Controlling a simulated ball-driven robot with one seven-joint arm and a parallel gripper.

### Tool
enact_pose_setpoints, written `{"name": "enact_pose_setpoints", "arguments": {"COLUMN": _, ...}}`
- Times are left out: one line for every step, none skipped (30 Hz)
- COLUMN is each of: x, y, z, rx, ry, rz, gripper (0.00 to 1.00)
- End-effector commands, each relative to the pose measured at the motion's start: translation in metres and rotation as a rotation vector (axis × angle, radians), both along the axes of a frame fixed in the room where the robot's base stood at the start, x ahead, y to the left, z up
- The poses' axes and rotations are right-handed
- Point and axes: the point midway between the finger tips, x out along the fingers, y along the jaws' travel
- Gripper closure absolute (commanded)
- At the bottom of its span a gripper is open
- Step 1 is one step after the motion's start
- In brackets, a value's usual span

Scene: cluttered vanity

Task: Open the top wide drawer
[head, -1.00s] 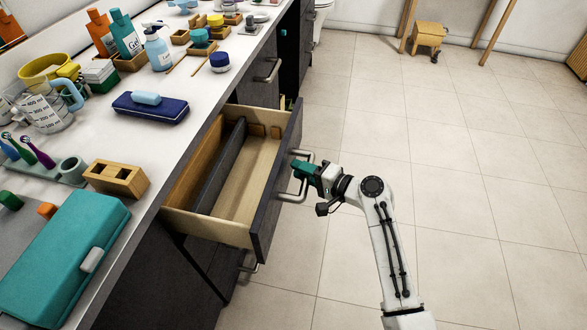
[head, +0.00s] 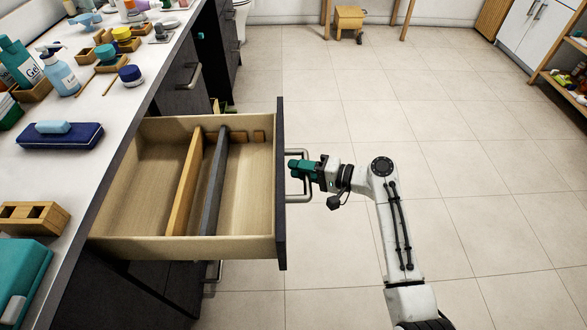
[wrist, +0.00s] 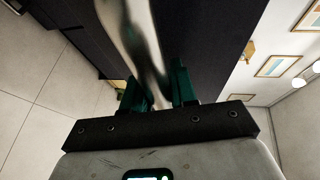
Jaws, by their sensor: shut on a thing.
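The top wide drawer (head: 150,185) is pulled far out from under the vanity counter in the head view. Its wooden inside shows, split by a light wooden divider (head: 184,190) and a dark divider (head: 213,182). Its dark front (head: 281,225) faces right and carries a metal bar handle (head: 298,199). My gripper (head: 292,166), with green fingers, is shut on this handle. In the wrist view the handle (wrist: 140,40) runs blurred and close between the fingers (wrist: 158,90), with the dark front behind it.
The white counter (head: 95,105) holds bottles, a navy case (head: 58,136), a wooden holder (head: 35,217) and a teal box (head: 20,280). Another handle (head: 188,76) is on the cabinet farther back. The tiled floor (head: 480,220) right of my arm is clear. A wooden stool (head: 349,19) stands far back.

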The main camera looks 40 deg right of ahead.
Motion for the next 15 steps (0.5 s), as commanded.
{"name": "enact_pose_setpoints", "arguments": {"x": -0.0009, "y": -0.0001, "z": -0.0014, "rx": 0.0, "ry": 0.002, "rz": 0.001, "gripper": 1.0}}
{"name": "enact_pose_setpoints", "arguments": {"x": -0.001, "y": -0.0001, "z": -0.0015, "rx": 0.0, "ry": 0.002, "rz": 0.001, "gripper": 1.0}}
{"name": "enact_pose_setpoints", "arguments": {"x": -0.001, "y": -0.0001, "z": -0.0015, "rx": 0.0, "ry": 0.002, "rz": 0.001, "gripper": 1.0}}
{"name": "enact_pose_setpoints", "arguments": {"x": -0.001, "y": -0.0001, "z": -0.0015, "rx": 0.0, "ry": 0.002, "rz": 0.001, "gripper": 1.0}}
{"name": "enact_pose_setpoints", "arguments": {"x": -0.001, "y": -0.0001, "z": -0.0015, "rx": 0.0, "ry": 0.002, "rz": 0.001, "gripper": 1.0}}
{"name": "enact_pose_setpoints", "arguments": {"x": -0.0009, "y": -0.0001, "z": -0.0014, "rx": 0.0, "ry": 0.002, "rz": 0.001, "gripper": 1.0}}
{"name": "enact_pose_setpoints", "arguments": {"x": -0.0009, "y": -0.0001, "z": -0.0015, "rx": 0.0, "ry": 0.002, "rz": 0.001, "gripper": 1.0}}
{"name": "enact_pose_setpoints", "arguments": {"x": -0.0008, "y": 0.0, "z": -0.0014, "rx": 0.0, "ry": 0.002, "rz": 0.001, "gripper": 1.0}}
{"name": "enact_pose_setpoints", "arguments": {"x": -0.0008, "y": 0.0, "z": -0.0014, "rx": 0.0, "ry": 0.002, "rz": 0.001, "gripper": 0.72}}
{"name": "enact_pose_setpoints", "arguments": {"x": -0.0007, "y": 0.0001, "z": -0.0015, "rx": 0.0, "ry": 0.002, "rz": 0.001, "gripper": 0.69}}
{"name": "enact_pose_setpoints", "arguments": {"x": -0.0007, "y": 0.0, "z": -0.0015, "rx": 0.0, "ry": 0.002, "rz": 0.001, "gripper": 0.67}}
{"name": "enact_pose_setpoints", "arguments": {"x": -0.0006, "y": 0.0001, "z": -0.0013, "rx": 0.0, "ry": 0.002, "rz": 0.001, "gripper": 0.67}}
{"name": "enact_pose_setpoints", "arguments": {"x": -0.0006, "y": 0.0001, "z": -0.0012, "rx": 0.0, "ry": 0.002, "rz": 0.001, "gripper": 0.67}}
{"name": "enact_pose_setpoints", "arguments": {"x": -0.0005, "y": 0.0001, "z": -0.0011, "rx": 0.0, "ry": 0.002, "rz": 0.001, "gripper": 0.67}}
{"name": "enact_pose_setpoints", "arguments": {"x": -0.0004, "y": 0.0001, "z": -0.001, "rx": 0.0, "ry": 0.002, "rz": 0.001, "gripper": 0.67}}
